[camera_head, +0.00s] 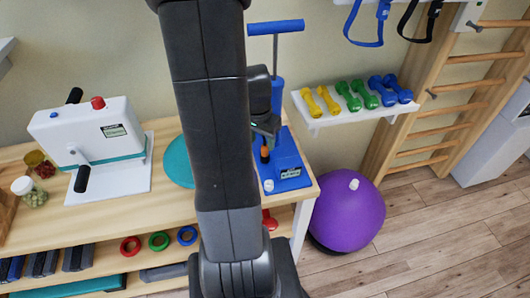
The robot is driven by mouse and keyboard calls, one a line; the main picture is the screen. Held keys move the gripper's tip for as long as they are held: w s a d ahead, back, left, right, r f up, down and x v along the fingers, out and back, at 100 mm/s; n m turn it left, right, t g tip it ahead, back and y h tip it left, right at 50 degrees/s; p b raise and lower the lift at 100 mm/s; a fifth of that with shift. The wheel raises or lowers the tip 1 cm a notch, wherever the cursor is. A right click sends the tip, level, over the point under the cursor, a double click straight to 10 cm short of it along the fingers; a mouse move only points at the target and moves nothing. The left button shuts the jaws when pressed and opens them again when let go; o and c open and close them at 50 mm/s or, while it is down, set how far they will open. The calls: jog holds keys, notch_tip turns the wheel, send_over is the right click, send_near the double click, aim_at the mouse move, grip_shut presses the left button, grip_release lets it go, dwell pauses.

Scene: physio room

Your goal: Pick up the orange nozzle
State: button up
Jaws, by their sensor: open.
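The orange nozzle (265,154) is a small upright piece at the blue base of the pump (289,170), on the right end of the wooden table. My gripper (266,136) is open, just above the nozzle. It looks very close to the nozzle's top, but I cannot tell whether they touch. My arm hides the left side of this area and part of the gripper.
The pump's blue handle (276,27) and shaft rise behind my gripper. A small white piece (269,186) sits at the base's front. A teal disc (179,162) lies left of my arm. A purple ball (347,215) stands right of the table, below a dumbbell shelf (341,119).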

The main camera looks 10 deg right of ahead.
aim_at(265, 146)
jog(key=shift+w+d+f+p, duration=0.1)
jog(key=shift+w+d+f, duration=0.1)
jog(key=shift+f, duration=0.65)
jog(key=shift+w+d+f+p, duration=0.15)
jog(key=shift+d+f, duration=0.05)
jog(key=shift+f, duration=0.65)
jog(key=shift+w+d+f+p, duration=0.1)
jog(key=shift+w+d+f, duration=0.1)
jog(key=shift+f, duration=0.65)
jog(key=c, duration=1)
